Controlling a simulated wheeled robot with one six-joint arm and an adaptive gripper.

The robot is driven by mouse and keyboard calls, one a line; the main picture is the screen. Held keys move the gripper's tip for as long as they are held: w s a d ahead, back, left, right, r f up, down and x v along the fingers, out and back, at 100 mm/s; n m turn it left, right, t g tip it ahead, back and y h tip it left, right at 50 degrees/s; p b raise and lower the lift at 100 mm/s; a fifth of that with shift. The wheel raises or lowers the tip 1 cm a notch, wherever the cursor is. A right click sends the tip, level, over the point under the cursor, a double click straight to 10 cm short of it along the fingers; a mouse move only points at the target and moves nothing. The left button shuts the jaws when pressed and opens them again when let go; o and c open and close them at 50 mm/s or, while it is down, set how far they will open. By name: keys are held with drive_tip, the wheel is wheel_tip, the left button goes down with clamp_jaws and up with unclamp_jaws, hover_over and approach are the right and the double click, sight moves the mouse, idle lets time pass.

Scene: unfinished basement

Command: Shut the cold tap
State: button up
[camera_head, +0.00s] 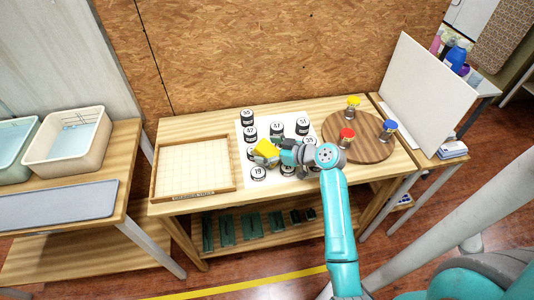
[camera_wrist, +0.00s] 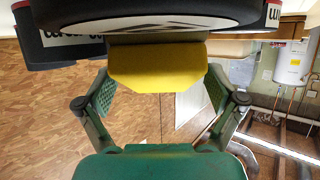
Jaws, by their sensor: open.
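I cannot make out a cold tap in either view. My gripper (camera_head: 277,152) is low over the middle of the wooden table, among numbered black-and-white jars (camera_head: 250,134). In the wrist view my gripper (camera_wrist: 159,82) is open, with its two green fingers apart. A yellow block (camera_wrist: 157,66) shows between and just beyond the fingertips; I cannot tell whether they touch it. The block also shows in the head view (camera_head: 265,148), at the gripper's end. A large dark jar with a white label band (camera_wrist: 70,42) fills part of the wrist view's top.
A shallow wooden tray (camera_head: 194,168) lies left on the table (camera_head: 310,182). A round board (camera_head: 370,148) at right carries red, yellow and blue-topped jars. Basins (camera_head: 68,140) stand on the left bench. A white tank with pipes (camera_wrist: 291,62) hangs on a far wall.

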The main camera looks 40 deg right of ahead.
drive_tip(key=c, duration=1.3)
